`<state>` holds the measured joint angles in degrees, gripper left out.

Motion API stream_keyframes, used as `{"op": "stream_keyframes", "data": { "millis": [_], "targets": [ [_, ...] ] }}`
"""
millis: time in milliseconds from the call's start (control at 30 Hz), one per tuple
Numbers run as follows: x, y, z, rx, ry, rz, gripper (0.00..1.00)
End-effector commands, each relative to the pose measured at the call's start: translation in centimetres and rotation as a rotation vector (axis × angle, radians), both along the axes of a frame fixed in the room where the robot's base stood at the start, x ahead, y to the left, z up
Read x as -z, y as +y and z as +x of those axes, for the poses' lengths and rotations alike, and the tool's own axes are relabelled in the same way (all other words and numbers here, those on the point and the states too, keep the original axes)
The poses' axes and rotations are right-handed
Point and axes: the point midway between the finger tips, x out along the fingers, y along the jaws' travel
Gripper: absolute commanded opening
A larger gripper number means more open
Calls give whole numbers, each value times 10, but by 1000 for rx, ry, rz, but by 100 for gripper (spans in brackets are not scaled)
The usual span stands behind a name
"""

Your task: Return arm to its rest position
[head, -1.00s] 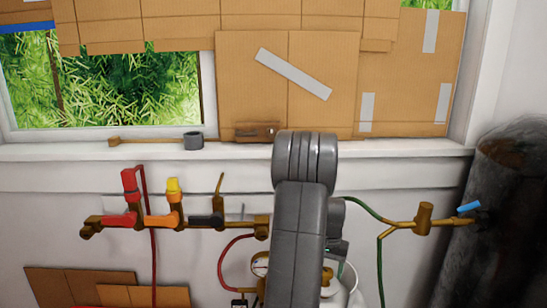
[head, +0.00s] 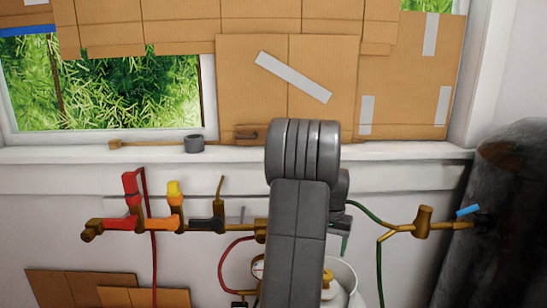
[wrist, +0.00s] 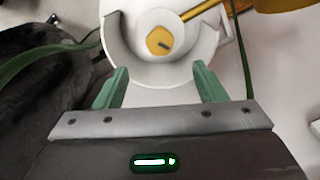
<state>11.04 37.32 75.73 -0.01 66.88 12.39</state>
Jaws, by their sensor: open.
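My gripper (wrist: 160,90) shows in the wrist view with its two green fingers spread apart and nothing between them. Beyond the fingers is the round white top of a tank (wrist: 200,75) with a brass valve (wrist: 160,42) at its middle. In the head view my grey arm rises in front of the wall and hides much of the tank (head: 343,275). My gripper is mostly hidden behind the arm there. No glass rod can be made out in either view.
A brass manifold (head: 150,226) with red, orange and black handles runs along the wall at left. A brass valve (head: 423,222) and dark cylinder (head: 505,230) stand at right. Green and red hoses hang near my arm.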

Motion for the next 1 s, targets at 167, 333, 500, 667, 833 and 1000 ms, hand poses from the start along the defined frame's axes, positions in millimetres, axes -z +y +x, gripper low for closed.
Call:
{"op": "stream_keyframes", "data": {
  "millis": [167, 333, 500, 667, 833, 1000],
  "targets": [
    [-39, 0, 0, 0, -4, -1, 65],
    [-7, 0, -1, 0, 6, 1, 65],
    [27, 0, -1, 0, 5, 1, 65],
    [59, 0, -1, 1, 5, 1, 65],
    [94, 0, -1, 1, 6, 1, 65],
    [100, 0, 0, 102, 0, 0, 65]
  ]
}}
